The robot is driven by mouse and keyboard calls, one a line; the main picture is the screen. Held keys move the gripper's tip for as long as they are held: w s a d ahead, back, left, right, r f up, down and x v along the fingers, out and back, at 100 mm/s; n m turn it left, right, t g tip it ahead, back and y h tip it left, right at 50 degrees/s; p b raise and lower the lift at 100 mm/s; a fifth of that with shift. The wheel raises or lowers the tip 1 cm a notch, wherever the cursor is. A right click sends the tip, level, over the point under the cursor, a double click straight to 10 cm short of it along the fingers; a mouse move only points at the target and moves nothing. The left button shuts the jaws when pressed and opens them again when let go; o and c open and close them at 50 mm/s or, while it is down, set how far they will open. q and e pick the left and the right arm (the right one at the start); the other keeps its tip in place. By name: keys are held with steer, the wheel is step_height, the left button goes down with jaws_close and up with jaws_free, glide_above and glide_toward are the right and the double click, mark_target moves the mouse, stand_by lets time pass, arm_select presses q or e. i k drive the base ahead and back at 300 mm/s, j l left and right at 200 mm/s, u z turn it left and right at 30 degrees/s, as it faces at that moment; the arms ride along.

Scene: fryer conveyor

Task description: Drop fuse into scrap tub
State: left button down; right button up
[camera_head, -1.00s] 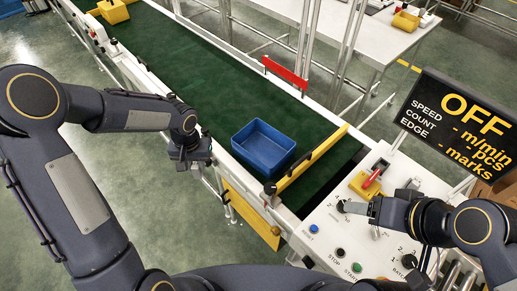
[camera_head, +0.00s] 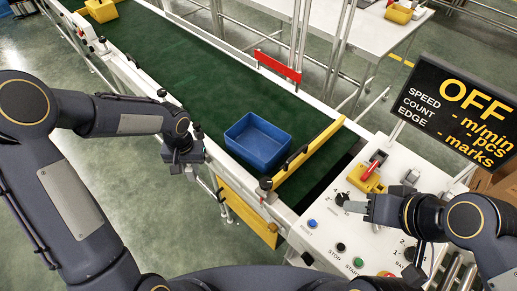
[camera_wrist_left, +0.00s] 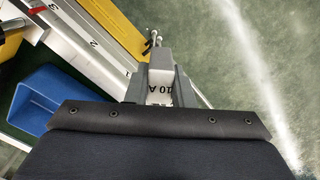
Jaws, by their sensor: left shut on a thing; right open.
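My left gripper (camera_head: 186,172) is shut on the fuse, in the air left of the conveyor's near edge. In the left wrist view, the fuse (camera_wrist_left: 160,88) is a pale block marked 10 A between the fingers, with two thin prongs at its far end. In the head view the fuse cannot be made out. A blue tub (camera_head: 258,142) stands on the green belt, right of my left gripper and apart from it; it also shows in the left wrist view (camera_wrist_left: 50,98). It looks empty. My right gripper (camera_head: 352,206) is open at a black knob (camera_head: 341,198) on the control panel.
A yellow bar (camera_head: 310,158) crosses the belt just past the blue tub. A yellow plate (camera_head: 245,212) hangs on the conveyor's near side. Yellow bins stand at the far belt end (camera_head: 101,10) and on the back table (camera_head: 398,13). The display (camera_head: 462,115) reads OFF. Floor at left is open.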

mark_target(253, 148)
steer(key=i+j, duration=0.2)
steer(key=j, duration=0.15)
steer(key=i+j, duration=0.2)
steer(key=j, duration=0.15)
steer(key=i+j+z, duration=0.1)
steer(key=j, duration=0.25)
steer(key=i+j+z, duration=0.15)
steer(key=z, duration=1.7)
